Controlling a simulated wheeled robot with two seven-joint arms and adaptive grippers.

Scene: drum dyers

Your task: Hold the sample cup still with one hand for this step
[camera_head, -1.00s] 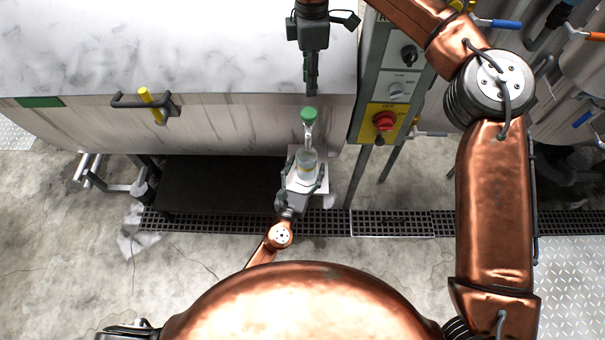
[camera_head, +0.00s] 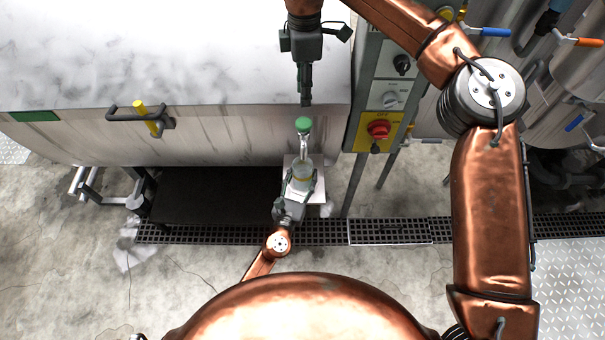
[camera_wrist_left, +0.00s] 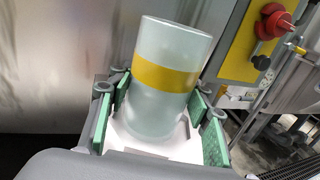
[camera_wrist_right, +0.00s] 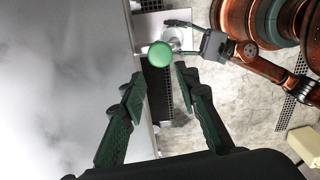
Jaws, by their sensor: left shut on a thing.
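The sample cup is a translucent pale cup with a yellow band; it stands out in the left wrist view (camera_wrist_left: 165,80) and shows small in the head view (camera_head: 303,172). The cup is roughly upright, below a tap with a round green knob (camera_head: 304,124). My right gripper (camera_wrist_right: 158,85) is open and empty above the knob. In the right wrist view the green knob (camera_wrist_right: 160,55) appears beyond and between its fingertips, apart from them.
A white plate (camera_head: 320,188) lies under the cup. The steel vat (camera_head: 230,125) stands behind, with a yellow-marked handle (camera_head: 146,118). A control panel with a red knob (camera_head: 378,129) stands close to the right. A floor grate (camera_head: 215,232) runs below; open floor lies left.

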